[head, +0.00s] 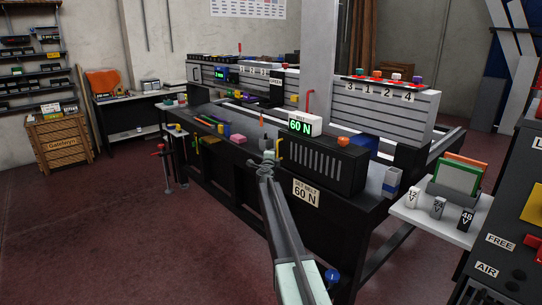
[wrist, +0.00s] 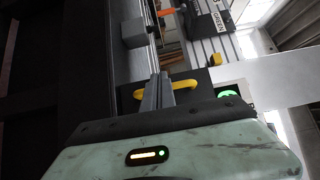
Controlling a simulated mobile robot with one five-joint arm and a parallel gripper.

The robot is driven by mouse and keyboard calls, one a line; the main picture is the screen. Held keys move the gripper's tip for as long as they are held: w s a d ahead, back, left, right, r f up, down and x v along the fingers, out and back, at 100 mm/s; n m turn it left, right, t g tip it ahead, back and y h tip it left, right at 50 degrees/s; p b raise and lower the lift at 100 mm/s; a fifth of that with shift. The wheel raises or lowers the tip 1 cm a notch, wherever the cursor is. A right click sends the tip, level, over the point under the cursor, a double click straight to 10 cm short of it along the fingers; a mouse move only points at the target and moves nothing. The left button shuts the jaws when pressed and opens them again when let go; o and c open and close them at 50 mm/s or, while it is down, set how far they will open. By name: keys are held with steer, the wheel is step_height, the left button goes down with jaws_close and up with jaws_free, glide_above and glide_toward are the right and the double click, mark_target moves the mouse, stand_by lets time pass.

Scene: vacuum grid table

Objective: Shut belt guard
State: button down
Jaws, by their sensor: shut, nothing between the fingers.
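The belt guard (head: 318,164) looks like a black slotted cover on the front of the dark bench, above a "SET BELT 60 N" label. I cannot tell whether it is fully shut. A yellow handle (head: 280,150) stands at its left end. My gripper (head: 268,156) is shut and empty, right beside this handle at the guard's left end. In the wrist view, my gripper fingers (wrist: 159,90) cross in front of the yellow handle (wrist: 183,86) and hide its middle. I cannot tell whether they touch it.
A belt display (head: 300,126) reading 60 N stands above the guard, with a red lever (head: 309,100) behind it. A grey post (head: 317,55) rises behind. A white side shelf (head: 440,218) is at right. The left floor is clear.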

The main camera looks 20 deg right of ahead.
steer(key=s+a, duration=0.6)
steer(key=a, duration=0.6)
steer(key=shift+s, duration=0.35)
